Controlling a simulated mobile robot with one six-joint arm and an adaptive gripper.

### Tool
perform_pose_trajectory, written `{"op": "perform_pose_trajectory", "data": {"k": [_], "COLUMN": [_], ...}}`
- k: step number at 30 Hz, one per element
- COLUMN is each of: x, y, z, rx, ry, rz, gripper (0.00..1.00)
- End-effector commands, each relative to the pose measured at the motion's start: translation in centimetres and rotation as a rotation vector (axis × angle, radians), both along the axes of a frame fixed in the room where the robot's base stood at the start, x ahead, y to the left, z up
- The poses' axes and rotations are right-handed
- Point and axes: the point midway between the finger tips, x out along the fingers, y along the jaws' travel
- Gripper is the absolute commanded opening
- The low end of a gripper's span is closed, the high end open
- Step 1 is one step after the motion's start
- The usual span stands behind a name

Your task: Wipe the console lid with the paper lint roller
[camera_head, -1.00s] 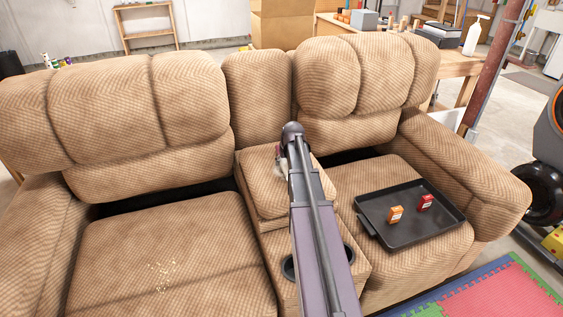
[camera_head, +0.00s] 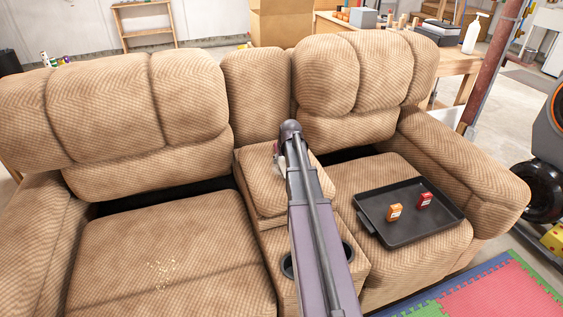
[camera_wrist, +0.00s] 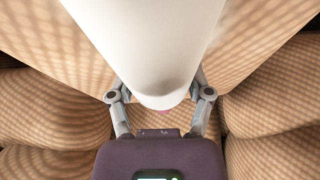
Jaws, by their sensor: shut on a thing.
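The console lid (camera_head: 257,183) is the tan padded top between the two sofa seats. My arm crosses over it in the head view and hides part of it. My gripper (camera_wrist: 158,88) is shut on the white paper lint roller (camera_wrist: 145,40), which fills the upper middle of the wrist view. Tan fabric shows on both sides of the roller. In the head view only a small pale bit shows beside the arm's end, over the lid. Whether the roller touches the lid cannot be told.
A black tray (camera_head: 383,235) with an orange box (camera_head: 394,212) and a red box (camera_head: 424,200) lies on the right seat. Crumbs (camera_head: 163,272) lie on the left seat. Cup holders (camera_head: 288,266) are in front of the lid. Backrests rise behind it.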

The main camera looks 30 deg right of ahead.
Motion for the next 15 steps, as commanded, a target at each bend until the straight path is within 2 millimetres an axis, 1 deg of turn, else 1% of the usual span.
{"op": "perform_pose_trajectory", "data": {"k": [1, 4, 15], "x": [0.4, 0.69, 0.77], "y": [-0.03, -0.01, -0.01], "z": [0.03, 0.08, 0.11], "rx": [-0.001, -0.001, -0.001], "ry": [-0.001, -0.001, -0.003], "rz": [0.001, 0.001, 0.0], "gripper": [0.21, 0.21, 0.21]}}
